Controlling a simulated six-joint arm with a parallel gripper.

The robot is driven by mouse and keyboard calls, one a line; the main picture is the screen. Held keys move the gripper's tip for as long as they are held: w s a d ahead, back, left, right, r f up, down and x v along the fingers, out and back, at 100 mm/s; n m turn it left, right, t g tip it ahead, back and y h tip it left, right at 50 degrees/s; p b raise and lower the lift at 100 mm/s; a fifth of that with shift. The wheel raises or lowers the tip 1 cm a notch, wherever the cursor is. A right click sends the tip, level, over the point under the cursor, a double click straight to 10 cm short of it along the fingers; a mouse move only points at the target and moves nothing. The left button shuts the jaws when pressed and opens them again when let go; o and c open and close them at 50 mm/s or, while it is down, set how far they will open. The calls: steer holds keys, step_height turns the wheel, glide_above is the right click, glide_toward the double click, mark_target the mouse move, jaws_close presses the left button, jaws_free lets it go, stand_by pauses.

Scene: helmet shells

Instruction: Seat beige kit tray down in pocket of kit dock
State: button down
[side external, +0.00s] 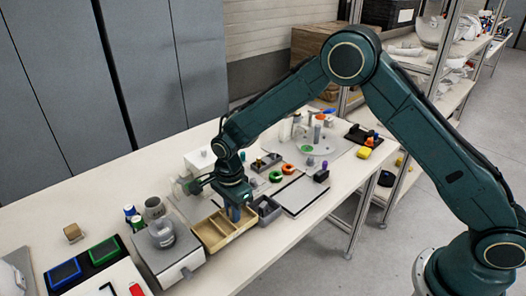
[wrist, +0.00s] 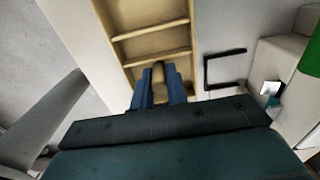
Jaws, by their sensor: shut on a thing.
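The beige kit tray (side external: 222,231) is a long open box with dividers, near the front edge of the bench. It also fills the upper middle of the wrist view (wrist: 133,49), where several compartments show. My gripper (side external: 236,212) points down over its right part in the side view. In the wrist view my gripper's blue fingers (wrist: 158,88) are shut on a beige upright part of the tray. The tray looks about level. Whether its underside touches anything is hidden. I cannot clearly pick out the kit dock or its pocket.
A grey box with a clear round vessel (side external: 165,250) stands close left of the tray. A small grey bin (side external: 265,209) and a flat pale board (side external: 300,194) lie to its right. Blue and green framed trays (side external: 84,261) lie farther left. A black bracket shape (wrist: 223,69) lies beside the tray.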

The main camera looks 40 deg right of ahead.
step_height(320, 180, up, 17)
steer(key=shift+r, duration=0.2)
stand_by(0.3)
stand_by(0.4)
glide_above(306, 189)
steer(key=shift+a+r, duration=0.1)
steer(key=shift+r, duration=0.35)
steer(key=shift+f, duration=0.1)
step_height(306, 189, down, 16)
steer(key=shift+r, duration=0.2)
steer(key=shift+f, duration=0.1)
steer(key=shift+f, duration=2.05)
